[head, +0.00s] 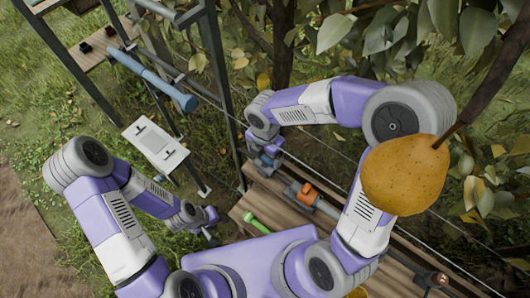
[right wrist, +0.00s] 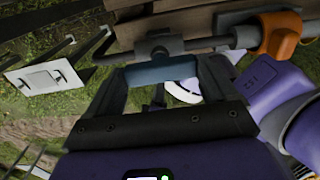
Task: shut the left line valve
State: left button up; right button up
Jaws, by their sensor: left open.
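A grey pipe runs along the wooden planks, with a blue valve handle (right wrist: 162,72) at its left part. My right gripper (head: 263,158) is at this handle in the head view. In the right wrist view its two fingers (right wrist: 162,82) stand at the two ends of the blue handle, which fills the gap between them. An orange valve handle (head: 307,194) sits further right on the pipe, and it also shows in the right wrist view (right wrist: 281,34). My left gripper (head: 208,226) is open and empty, low at the left, apart from the pipe.
A green-handled thing (head: 257,222) lies on the planks (head: 285,213). A white panel (head: 156,145) and a blue cylinder (head: 152,78) are on the dark frame at left. A large pear (head: 405,175) and leafy branches fill the right.

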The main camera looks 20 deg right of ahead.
jog(key=c, duration=0.3)
jog(key=m, duration=0.3)
jog(key=shift+m+p, duration=0.3)
jog(key=shift+m, duration=0.1)
jog(key=m, duration=0.4)
jog(key=shift+m, duration=0.3)
jog(key=m, duration=0.4)
jog(key=shift+m+b, duration=0.3)
jog(key=shift+m, duration=2.5)
